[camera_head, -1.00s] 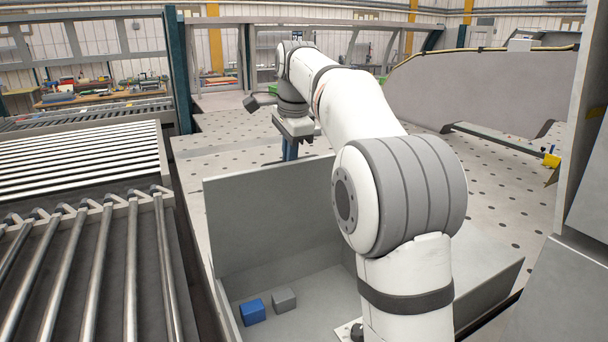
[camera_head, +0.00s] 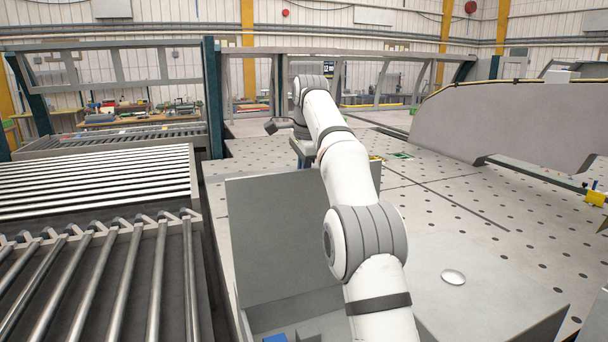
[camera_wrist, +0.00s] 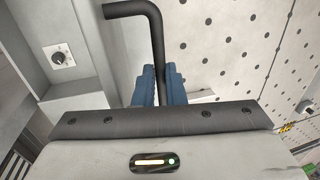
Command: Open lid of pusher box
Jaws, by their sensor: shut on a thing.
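An upright grey panel (camera_head: 290,245), which looks like the raised lid of the pusher box, stands at the far side of a grey open-topped box. Much of the box is hidden by my arm and the lower frame edge. My gripper (camera_head: 303,165) is at the panel's top edge, its fingertips mostly hidden behind it. In the wrist view my gripper's blue fingers (camera_wrist: 158,78) are shut on a black bent bar handle (camera_wrist: 157,35). A grey box part with a round knob (camera_wrist: 59,58) lies left of it.
A blue block (camera_head: 275,338) lies low in the box. A roller conveyor (camera_head: 90,260) runs along the left. A perforated table (camera_head: 440,190) spreads behind, mostly clear.

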